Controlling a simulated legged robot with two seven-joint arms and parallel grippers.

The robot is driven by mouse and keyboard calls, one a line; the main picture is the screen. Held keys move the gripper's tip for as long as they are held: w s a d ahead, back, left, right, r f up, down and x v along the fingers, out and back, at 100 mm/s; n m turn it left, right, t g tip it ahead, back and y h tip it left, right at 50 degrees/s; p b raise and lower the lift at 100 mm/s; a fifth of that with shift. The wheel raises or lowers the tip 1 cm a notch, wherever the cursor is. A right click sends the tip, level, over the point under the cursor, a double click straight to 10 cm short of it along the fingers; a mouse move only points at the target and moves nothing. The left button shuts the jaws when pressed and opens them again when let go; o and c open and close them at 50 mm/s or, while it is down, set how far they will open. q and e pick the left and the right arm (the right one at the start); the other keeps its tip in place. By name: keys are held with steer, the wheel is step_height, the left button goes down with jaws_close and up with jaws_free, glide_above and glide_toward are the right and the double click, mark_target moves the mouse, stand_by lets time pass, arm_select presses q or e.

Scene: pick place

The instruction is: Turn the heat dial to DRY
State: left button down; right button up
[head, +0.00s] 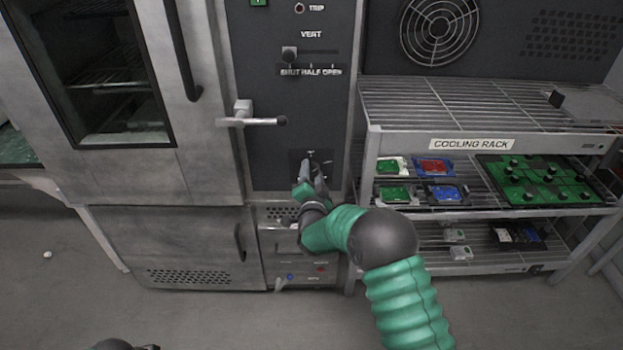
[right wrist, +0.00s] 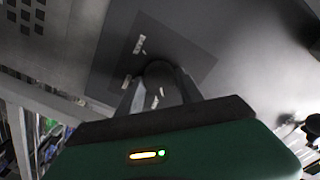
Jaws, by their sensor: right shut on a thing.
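The heat dial (right wrist: 160,72) is a dark round knob on a dark square plate on the oven's control panel (head: 285,115). My right gripper (right wrist: 158,92) is shut on the dial, with one finger on each side of it. In the head view my right gripper (head: 308,170) is at the lower part of the panel and hides most of the dial. Small white labels show on the plate in the right wrist view, too blurred to read. Which label the dial points to cannot be told. A dark part of my left arm shows at the bottom edge; its jaws cannot be made out.
Above the dial are a VENT slider (head: 289,54) marked SHUT, HALF, OPEN and a TRIP lamp (head: 299,8). A door lever (head: 250,119) sticks out to the left. A cooling rack (head: 375,160) with several circuit boards stands close on the right.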

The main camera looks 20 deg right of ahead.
steer(key=shift+d+f+m+b, duration=0.15)
steer(key=shift+m+b, duration=0.45)
steer(key=shift+m, duration=0.4)
steer(key=shift+a+f+m+b, duration=0.1)
steer(key=shift+m+b, duration=0.5)
steer(key=shift+m, duration=0.4)
steer(key=shift+s, duration=0.1)
steer(key=o, duration=1.3)
steer(key=shift+d+r, duration=0.1)
steer(key=shift+o, duration=0.2)
steer(key=p+v, duration=0.2)
steer(key=v, duration=1.4)
steer(key=shift+s, duration=0.35)
